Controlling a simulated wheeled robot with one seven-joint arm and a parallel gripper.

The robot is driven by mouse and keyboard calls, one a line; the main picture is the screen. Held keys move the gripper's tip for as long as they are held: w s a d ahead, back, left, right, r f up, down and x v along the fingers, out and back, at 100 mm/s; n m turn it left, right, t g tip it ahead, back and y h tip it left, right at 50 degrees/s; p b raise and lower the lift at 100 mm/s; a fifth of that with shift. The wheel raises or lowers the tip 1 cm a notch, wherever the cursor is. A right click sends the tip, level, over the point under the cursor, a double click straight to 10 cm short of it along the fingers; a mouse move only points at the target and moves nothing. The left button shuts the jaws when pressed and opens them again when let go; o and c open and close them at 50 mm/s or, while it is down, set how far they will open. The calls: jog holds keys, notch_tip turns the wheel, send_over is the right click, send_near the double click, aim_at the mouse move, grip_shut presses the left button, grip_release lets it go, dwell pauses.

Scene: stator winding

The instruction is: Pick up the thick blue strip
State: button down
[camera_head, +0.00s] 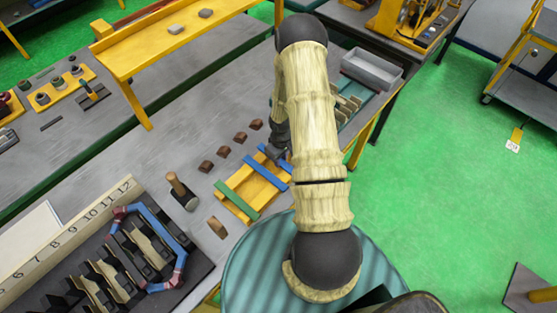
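Two blue strips lie across a small yellow tray (236,182) on the grey bench: a nearer blue strip (262,172) and a farther blue strip (266,151), partly hidden by my arm. At this size I cannot tell which blue strip is the thick one. A green strip (237,202) lies across the near end of the tray. My gripper (279,152) points down by the far end of the tray, close to the farther blue strip. My arm covers part of it, and its fingers are too small and dark to read.
Several brown blocks (223,151) stand in a row behind the tray. A yellow raised shelf (165,45) spans the back. A grey bin (371,69) is at right.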

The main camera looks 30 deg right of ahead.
jog(key=shift+r, duration=0.15)
notch_tip(320, 180, up, 10)
jog(key=b, duration=0.2)
dwell(0.4)
jog(key=shift+w+f, duration=0.1)
jog(key=shift+f, duration=0.1)
dwell(0.3)
